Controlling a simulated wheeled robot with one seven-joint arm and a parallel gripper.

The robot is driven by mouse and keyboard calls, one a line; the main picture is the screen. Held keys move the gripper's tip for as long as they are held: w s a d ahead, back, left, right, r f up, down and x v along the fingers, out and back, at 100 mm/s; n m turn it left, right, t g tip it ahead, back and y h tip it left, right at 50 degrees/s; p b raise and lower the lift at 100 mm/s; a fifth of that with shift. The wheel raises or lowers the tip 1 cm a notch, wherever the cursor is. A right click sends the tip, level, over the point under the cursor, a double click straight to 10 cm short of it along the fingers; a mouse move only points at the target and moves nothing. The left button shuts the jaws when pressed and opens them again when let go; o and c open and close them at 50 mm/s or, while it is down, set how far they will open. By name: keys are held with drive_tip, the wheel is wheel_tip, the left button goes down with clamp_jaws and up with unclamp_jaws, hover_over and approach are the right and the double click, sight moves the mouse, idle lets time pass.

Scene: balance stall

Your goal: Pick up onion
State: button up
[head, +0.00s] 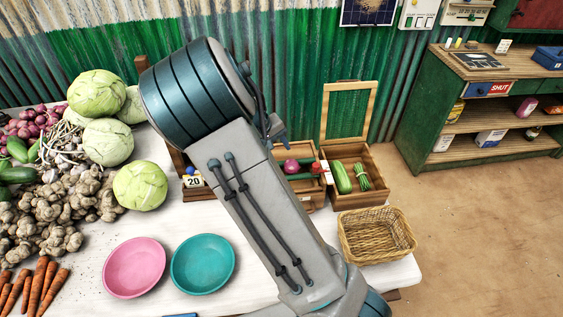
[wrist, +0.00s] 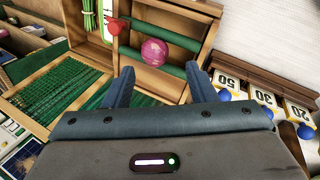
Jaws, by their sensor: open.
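The onion (head: 291,166) is a round purple-red bulb in an open wooden box on the table. In the wrist view the onion (wrist: 155,52) lies between two dark green bars, ahead of my fingertips. My gripper (wrist: 160,78) is open, with one blue finger on each side and nothing between them. The fingers point at the box and the onion is apart from them, slightly beyond their tips. In the head view my arm covers part of the box and the gripper (head: 277,130) shows only partly.
A red knob (wrist: 114,27) sits beside the onion. The adjoining lidded box (head: 374,163) holds a cucumber (head: 341,177) and a green bundle (head: 361,177). A wicker basket (head: 402,226), pink bowl (head: 134,267) and teal bowl (head: 202,264) stand nearby. Numbered cards (wrist: 262,97) line a wooden rack.

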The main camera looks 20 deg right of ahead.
sight(293, 166)
drive_tip(key=shift+n+h, duration=0.4)
drive_tip(key=shift+h, duration=0.3)
drive_tip(key=w+d+f+p, duration=0.1)
drive_tip(key=d+f, duration=0.1)
drive_tip(key=f, duration=0.1)
drive_tip(key=w+d+f+p, duration=0.1)
drive_tip(key=f, duration=0.3)
drive_tip(key=w+d+f+p, duration=0.1)
drive_tip(key=w+d+f, duration=0.1)
drive_tip(key=f, duration=0.2)
drive_tip(key=shift+d+f, duration=0.2)
drive_tip(key=shift+d, duration=0.1)
drive_tip(key=shift+d+f+t+p, duration=0.15)
drive_tip(key=shift+f+t+p, duration=0.15)
drive_tip(key=shift+f, duration=0.15)
drive_tip(key=c, duration=0.7)
drive_tip(key=shift+r, duration=0.1)
